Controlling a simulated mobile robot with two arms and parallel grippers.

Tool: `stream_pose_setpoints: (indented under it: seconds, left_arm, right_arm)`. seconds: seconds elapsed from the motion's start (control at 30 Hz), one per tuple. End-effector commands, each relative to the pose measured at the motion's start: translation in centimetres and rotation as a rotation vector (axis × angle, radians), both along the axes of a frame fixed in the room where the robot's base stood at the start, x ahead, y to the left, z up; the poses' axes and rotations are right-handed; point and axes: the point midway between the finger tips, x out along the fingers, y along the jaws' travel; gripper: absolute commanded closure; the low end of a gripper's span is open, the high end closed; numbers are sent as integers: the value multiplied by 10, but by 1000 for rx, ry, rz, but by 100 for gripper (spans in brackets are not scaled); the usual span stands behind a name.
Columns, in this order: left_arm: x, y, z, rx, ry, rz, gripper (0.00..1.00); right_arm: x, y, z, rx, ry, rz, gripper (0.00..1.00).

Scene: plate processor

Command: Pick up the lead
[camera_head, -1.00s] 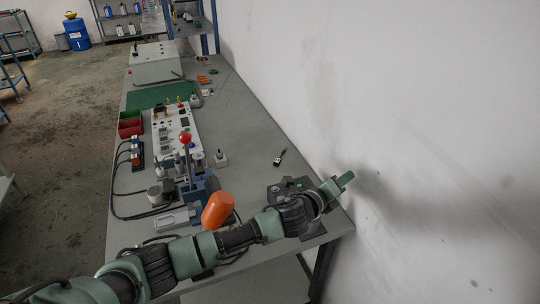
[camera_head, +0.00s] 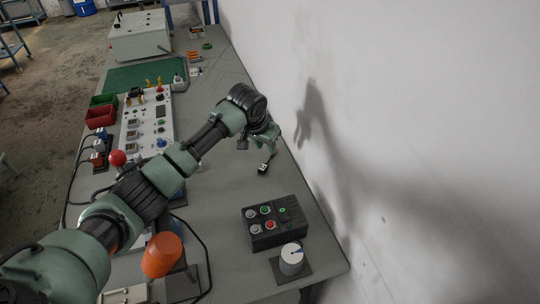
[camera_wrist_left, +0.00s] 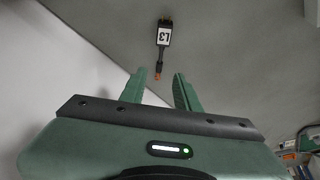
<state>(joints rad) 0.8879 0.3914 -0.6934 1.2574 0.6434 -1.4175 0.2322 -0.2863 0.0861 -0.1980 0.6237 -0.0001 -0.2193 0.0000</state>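The lead (camera_head: 263,168) lies on the grey table near the wall, a small dark piece with a white label. In the left wrist view the lead (camera_wrist_left: 163,38) shows a label reading "L3", a dark body and orange ends. My left gripper (camera_head: 273,147) is just above and beside it in the head view, partly covering it. In the left wrist view my left gripper (camera_wrist_left: 159,84) is open and empty, its green fingers apart. The lead's lower orange end appears in line with the gap between the fingertips. My right gripper is not in view.
A black button box (camera_head: 262,236) and a white knob (camera_head: 291,260) stand near the table's front right. A white panel (camera_head: 135,125), red bin (camera_head: 99,117) and orange cylinder (camera_head: 161,255) are on the left. The wall (camera_head: 400,120) borders the table on the right.

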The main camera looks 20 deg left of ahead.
Motion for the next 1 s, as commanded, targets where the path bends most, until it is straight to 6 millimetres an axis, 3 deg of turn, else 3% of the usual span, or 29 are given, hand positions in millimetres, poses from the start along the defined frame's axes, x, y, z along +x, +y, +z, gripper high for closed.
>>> stream_pose_setpoints:
  seconds: [0.17, 0.4, 0.5, 0.8, 0.93, 1.0]
  left_arm:
    - [0, -1, -17, -36, 40, 45, 68]
    - [8, -1, -44, -32, 37, 43, 68]
    - [13, -2, -59, -33, 36, 41, 68]
    - [20, -3, -76, -32, 33, 39, 68]
    - [20, -3, -76, -31, 32, 38, 68]
    - [20, -3, -76, -31, 32, 38, 85]
  right_arm:
    - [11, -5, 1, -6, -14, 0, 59]
    - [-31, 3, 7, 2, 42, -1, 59]
    - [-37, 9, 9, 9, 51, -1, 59]
    - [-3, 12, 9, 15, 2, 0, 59]
    - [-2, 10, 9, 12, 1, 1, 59]
    - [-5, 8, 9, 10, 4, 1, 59]
